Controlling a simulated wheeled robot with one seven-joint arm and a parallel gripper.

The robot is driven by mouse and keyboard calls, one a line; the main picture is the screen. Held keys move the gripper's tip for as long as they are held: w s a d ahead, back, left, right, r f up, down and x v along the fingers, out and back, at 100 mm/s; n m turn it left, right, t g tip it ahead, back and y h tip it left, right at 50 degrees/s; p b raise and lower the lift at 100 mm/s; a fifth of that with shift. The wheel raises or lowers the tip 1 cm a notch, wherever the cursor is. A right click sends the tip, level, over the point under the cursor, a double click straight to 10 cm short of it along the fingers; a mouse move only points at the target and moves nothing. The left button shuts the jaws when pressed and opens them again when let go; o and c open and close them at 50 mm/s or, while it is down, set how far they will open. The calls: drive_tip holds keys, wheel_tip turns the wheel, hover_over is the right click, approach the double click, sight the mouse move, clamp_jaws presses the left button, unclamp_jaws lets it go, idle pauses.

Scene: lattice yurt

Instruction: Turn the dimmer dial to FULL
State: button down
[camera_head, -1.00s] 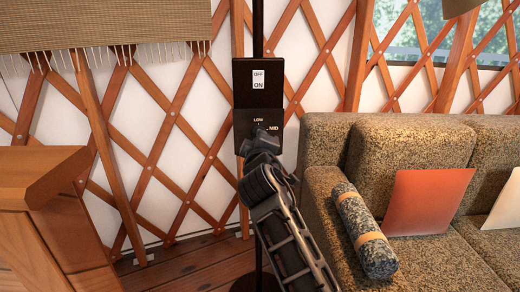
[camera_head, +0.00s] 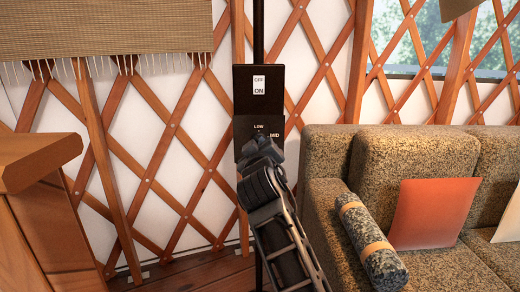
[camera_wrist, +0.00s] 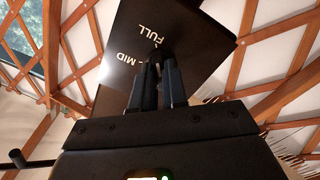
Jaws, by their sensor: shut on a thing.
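A black dimmer panel (camera_head: 240,126) hangs on a dark pole, below a black plate with a white OFF/ON switch (camera_head: 259,85). LOW and MID labels show above my gripper. My gripper (camera_head: 262,148) is at the panel and covers the dial in the head view. In the wrist view the panel (camera_wrist: 185,25) shows FULL and MID labels. My gripper (camera_wrist: 157,70) there has its two fingers closed around the small dark dial (camera_wrist: 157,54), beside the MID tick. Most of the dial is hidden between the fingers, and I cannot tell where its pointer stands.
A brown sofa (camera_head: 325,155) with a rolled blanket (camera_head: 370,240) and orange cushion (camera_head: 434,213) stands close to the right of my arm. A wooden cabinet (camera_head: 40,160) is at the left. The lattice wall (camera_head: 150,185) is behind the pole.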

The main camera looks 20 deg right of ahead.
drive_tip(key=shift+f, duration=0.15)
drive_tip(key=c, duration=1.1)
unclamp_jaws()
drive_tip(key=shift+c, duration=0.2)
drive_tip(key=p+v, duration=0.1)
drive_tip(key=v, duration=0.7)
drive_tip(key=shift+w, duration=0.1)
